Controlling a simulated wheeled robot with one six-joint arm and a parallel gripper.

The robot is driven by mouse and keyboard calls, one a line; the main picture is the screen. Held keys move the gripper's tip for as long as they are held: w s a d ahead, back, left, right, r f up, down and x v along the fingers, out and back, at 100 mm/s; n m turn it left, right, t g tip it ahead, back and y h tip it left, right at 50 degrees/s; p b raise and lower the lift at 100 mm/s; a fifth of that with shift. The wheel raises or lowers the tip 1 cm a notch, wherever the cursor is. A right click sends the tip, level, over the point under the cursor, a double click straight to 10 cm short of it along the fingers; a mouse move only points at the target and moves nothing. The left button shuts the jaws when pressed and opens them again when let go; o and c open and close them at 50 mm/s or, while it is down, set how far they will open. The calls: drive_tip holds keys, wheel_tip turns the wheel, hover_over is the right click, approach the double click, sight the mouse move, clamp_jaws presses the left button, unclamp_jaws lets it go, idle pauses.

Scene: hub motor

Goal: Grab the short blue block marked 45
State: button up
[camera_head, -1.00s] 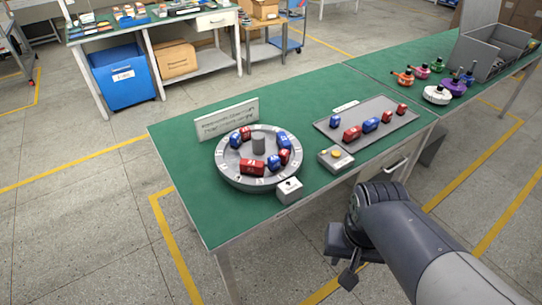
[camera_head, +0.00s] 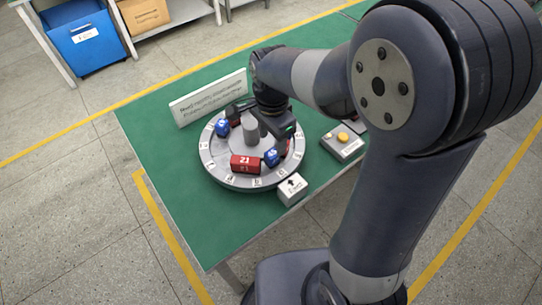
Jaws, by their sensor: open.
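My gripper (camera_head: 262,119) is open above the far side of the round grey hub (camera_head: 212,170), beside its central post (camera_head: 251,129). A blue block (camera_head: 271,158) sits at the hub's near right; its marking looks like 45 but is small. Another blue block (camera_head: 222,127) sits at the far left, its marking unreadable. A red block marked 21 (camera_head: 245,164) sits at the near side. Red parts beside the gripper are partly covered. My gripper hides the hub's far right part, and nothing is seen held in it.
A white sign (camera_head: 208,97) stands behind the hub. A white box with an arrow (camera_head: 292,189) and a button box (camera_head: 342,144) stand near the front edge of the green table (camera_head: 160,155). My arm covers the table's right side. The table's left side is clear.

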sight(272, 153)
drive_tip(key=shift+f, duration=3.5)
drive_tip(key=shift+c, duration=0.3)
drive_tip(key=shift+w, duration=0.1)
drive_tip(key=c, duration=1.1)
